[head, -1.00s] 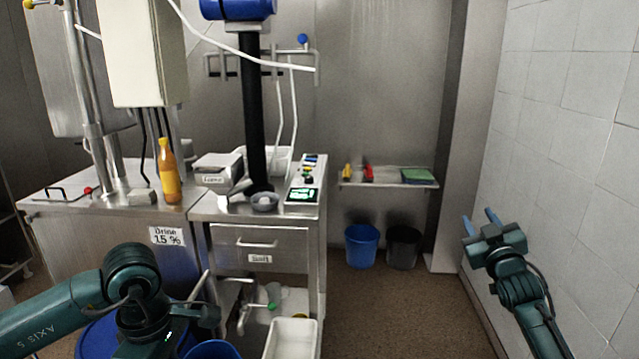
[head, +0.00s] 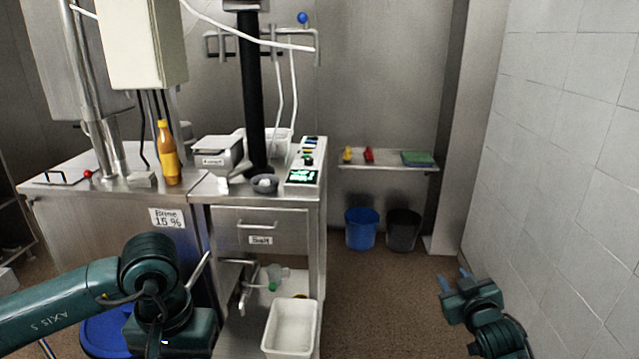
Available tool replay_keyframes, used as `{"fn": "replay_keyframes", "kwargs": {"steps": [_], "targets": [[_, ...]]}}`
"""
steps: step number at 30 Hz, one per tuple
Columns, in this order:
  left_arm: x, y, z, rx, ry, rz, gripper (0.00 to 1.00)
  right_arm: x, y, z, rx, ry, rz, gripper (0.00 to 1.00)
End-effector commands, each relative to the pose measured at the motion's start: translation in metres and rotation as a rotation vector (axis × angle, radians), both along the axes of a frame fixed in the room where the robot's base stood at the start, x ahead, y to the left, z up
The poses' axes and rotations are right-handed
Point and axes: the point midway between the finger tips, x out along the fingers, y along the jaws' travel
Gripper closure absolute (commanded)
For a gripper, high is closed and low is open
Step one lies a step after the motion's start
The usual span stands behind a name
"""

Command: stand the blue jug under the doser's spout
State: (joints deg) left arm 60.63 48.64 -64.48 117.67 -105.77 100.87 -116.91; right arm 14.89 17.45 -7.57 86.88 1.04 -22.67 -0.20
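I cannot make out a blue jug for certain. A large blue round tub (head: 100,338) shows at the lower left, partly behind my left arm. A metal pipe like a spout (head: 246,292) hangs under the drawer marked Salt (head: 285,228); I cannot tell if it is the doser's. My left arm comes in from the lower left, and its fingers are hidden or out of frame. My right gripper (head: 455,279) is at the lower right by the tiled wall, its two blue fingers apart and nothing between them.
A steel counter holds an orange bottle (head: 168,155), a grey bowl (head: 264,184) and a control panel (head: 304,172). A white bin (head: 290,328) stands below the drawer. A blue bucket (head: 362,229) and a black bucket (head: 403,230) stand under a wall shelf (head: 385,167). The middle floor is clear.

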Motion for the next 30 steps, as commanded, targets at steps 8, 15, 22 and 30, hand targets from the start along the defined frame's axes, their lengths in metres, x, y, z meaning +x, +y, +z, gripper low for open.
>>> {"fn": "replay_keyframes", "kwargs": {"steps": [8,15,22,30], "targets": [[0.0,0.0,0.0,0.0,0.0,0.002,1.0,-0.12,0.07,-0.1,0.08,0.175,0.1,0.64],[0.0,0.0,0.0,0.0,0.0,0.003,1.0,-0.234,0.12,-0.143,0.18,0.316,0.153,0.64],[0.0,0.0,0.0,0.0,0.0,0.003,1.0,-0.305,0.145,-0.151,0.255,0.404,0.165,0.64],[0.0,0.0,0.0,-0.001,0.001,0.002,1.0,-0.327,0.152,-0.151,0.279,0.431,0.167,0.64]]}}
